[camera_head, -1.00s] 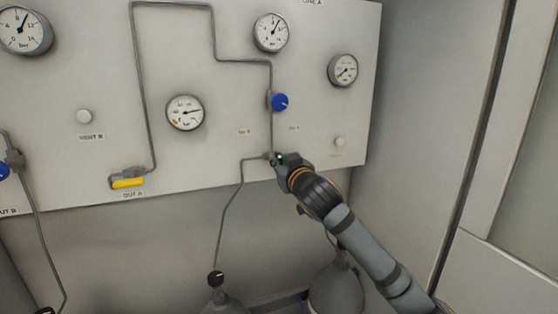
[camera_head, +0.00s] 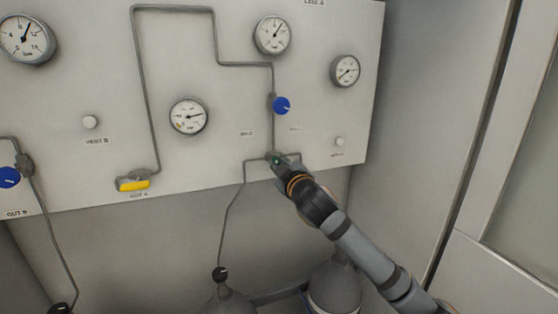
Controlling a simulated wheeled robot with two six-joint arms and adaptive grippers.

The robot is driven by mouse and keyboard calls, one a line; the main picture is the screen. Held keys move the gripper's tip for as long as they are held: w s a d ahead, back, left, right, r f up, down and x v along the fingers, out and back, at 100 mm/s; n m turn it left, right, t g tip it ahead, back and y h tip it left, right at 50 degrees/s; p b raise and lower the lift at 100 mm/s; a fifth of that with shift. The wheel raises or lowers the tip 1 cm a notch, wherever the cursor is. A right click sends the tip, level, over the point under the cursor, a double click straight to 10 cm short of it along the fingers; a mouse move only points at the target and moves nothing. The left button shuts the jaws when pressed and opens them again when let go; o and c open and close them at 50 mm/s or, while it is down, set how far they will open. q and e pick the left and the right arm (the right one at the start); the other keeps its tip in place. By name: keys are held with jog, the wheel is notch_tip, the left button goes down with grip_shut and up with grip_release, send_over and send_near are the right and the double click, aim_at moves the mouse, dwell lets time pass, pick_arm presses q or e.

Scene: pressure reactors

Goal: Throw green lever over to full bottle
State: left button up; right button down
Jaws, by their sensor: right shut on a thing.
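The green lever (camera_head: 275,160) shows as a small green spot on the valve at the lower right of the panel, mostly hidden by my right gripper (camera_head: 279,164). My right gripper is shut on the lever. Thin pipes leave the valve to the left and right. The left pipe runs down to a grey bottle (camera_head: 227,303) at the bottom of the view. A second grey bottle (camera_head: 335,287) stands to its right, partly behind my right arm. I cannot tell from the picture which bottle is full. My left gripper is not in view.
The panel (camera_head: 215,160) carries several gauges, a blue knob (camera_head: 281,105) above the valve, a yellow lever (camera_head: 133,185) at lower left and another blue knob (camera_head: 9,177) at far left. A cabinet wall (camera_head: 430,120) closes the right side.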

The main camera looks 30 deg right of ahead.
dwell(0.4)
jog(key=c, duration=1.4)
grip_release()
notch_tip(320, 180, up, 10)
